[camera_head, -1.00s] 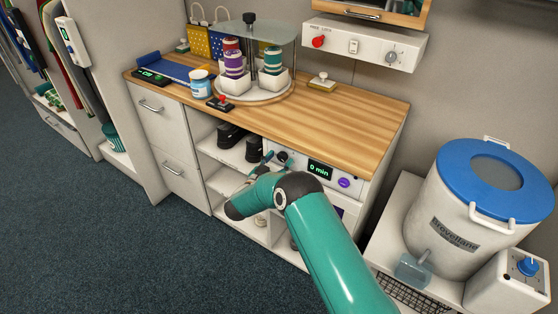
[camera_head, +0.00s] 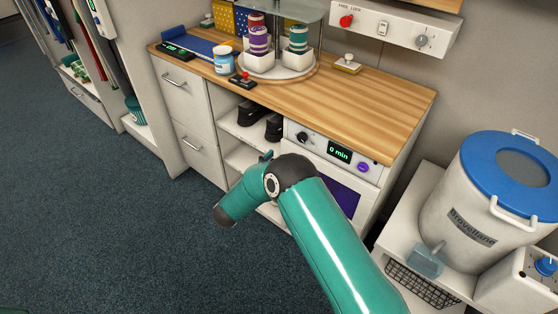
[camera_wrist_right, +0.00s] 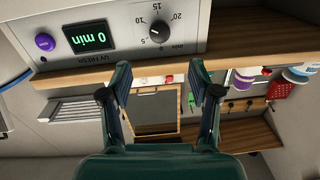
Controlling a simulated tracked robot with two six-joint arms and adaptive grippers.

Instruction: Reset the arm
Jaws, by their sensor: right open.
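My teal right arm comes in from the bottom of the head view, folded at its elbow in front of the cabinet. Its gripper is mostly hidden behind the arm there. In the right wrist view my right gripper (camera_wrist_right: 160,88) is open, with nothing between its fingers. Beyond the fingertips is a white UV FRESH panel with a black dial (camera_wrist_right: 160,32), a green "0 min" display (camera_wrist_right: 88,37) and a purple button (camera_wrist_right: 45,42). The same panel (camera_head: 318,146) shows in the head view on the cabinet front. My left gripper is in neither view.
The wooden counter (camera_head: 350,105) carries a round carousel (camera_head: 283,74), a white-and-blue jar (camera_head: 223,61) and a red-knobbed device (camera_head: 242,80). Black shoes (camera_head: 250,113) stand on a shelf below. A blue-lidded drum (camera_head: 490,210) stands at right. Carpet (camera_head: 90,210) at left is clear.

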